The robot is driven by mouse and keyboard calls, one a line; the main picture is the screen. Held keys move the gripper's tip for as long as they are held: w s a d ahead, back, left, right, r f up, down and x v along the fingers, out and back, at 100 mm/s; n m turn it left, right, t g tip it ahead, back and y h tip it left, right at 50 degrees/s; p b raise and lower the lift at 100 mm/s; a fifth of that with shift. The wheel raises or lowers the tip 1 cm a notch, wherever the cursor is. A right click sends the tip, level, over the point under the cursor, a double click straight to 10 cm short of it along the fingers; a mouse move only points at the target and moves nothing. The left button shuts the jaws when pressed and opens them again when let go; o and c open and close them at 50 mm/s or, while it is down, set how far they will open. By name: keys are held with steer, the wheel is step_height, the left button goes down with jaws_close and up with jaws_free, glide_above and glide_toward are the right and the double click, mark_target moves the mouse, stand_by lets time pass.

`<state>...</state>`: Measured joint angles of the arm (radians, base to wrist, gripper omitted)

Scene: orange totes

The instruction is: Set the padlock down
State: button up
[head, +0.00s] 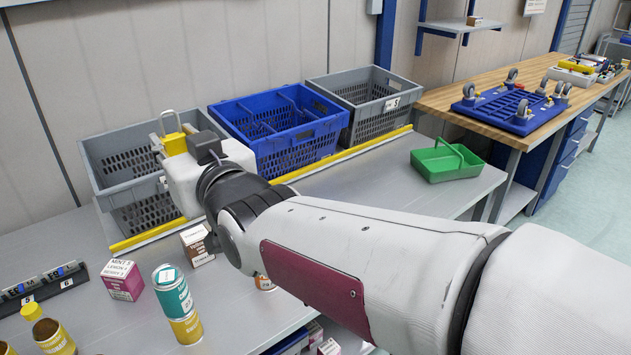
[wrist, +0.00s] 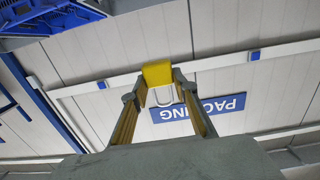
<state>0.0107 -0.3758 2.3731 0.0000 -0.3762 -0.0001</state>
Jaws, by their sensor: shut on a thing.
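The yellow padlock (head: 173,144) with its pale shackle shows in the head view in front of the grey crate (head: 103,150) at the left, near its rim height. I cannot tell whether it is over the crate's opening. In the wrist view the padlock (wrist: 157,75) is between the tips of my gripper (wrist: 158,84), with its shackle loop showing between the fingers. My gripper is shut on it. In the head view the fingers are largely hidden behind my wrist.
A divided blue crate (head: 290,150) and a second grey crate (head: 372,118) stand to the right, behind a yellow strip. A green basket (head: 440,165) is farther right. Boxes (head: 122,281) and cans (head: 178,302) stand at the front left. The bench between is mostly clear.

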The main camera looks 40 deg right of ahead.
steer(key=w+d+f+m+g+h, duration=0.1)
steer(key=w+d+f+m+h, duration=0.15)
steer(key=d+f, duration=0.7)
steer(key=w+d+f+m+h, duration=0.1)
steer(key=w+d+f+h, duration=0.15)
steer(key=d, duration=1.35)
steer(key=w+d+f+m+g+h, duration=0.1)
steer(key=w+d+f+m+h, duration=0.15)
steer(key=d+f, duration=0.7)
steer(key=s+d+f+n+y, duration=0.1)
steer(key=d+f, duration=0.3)
steer(key=d, duration=0.4)
steer(key=s+d+f+n+t+y, duration=0.1)
steer(key=s+d+f, duration=0.2)
steer(key=d+f, duration=0.2)
steer(key=s+d+f+n+y, duration=0.1)
steer(key=d+f, duration=0.4)
steer(key=d, duration=0.5)
steer(key=shift+s+d+f, duration=0.2)
steer(key=shift+s+d, duration=0.2)
steer(key=shift+s, duration=0.1)
steer(key=w+a+r+n+t+y, duration=0.1)
steer(key=w+a+r+n+y, duration=0.1)
steer(key=a+y, duration=0.3)
steer(key=shift+a+r+n, duration=0.15)
steer(key=shift+r+n, duration=0.45)
steer(key=shift+r, duration=0.15)
steer(key=shift+w+f, duration=0.1)
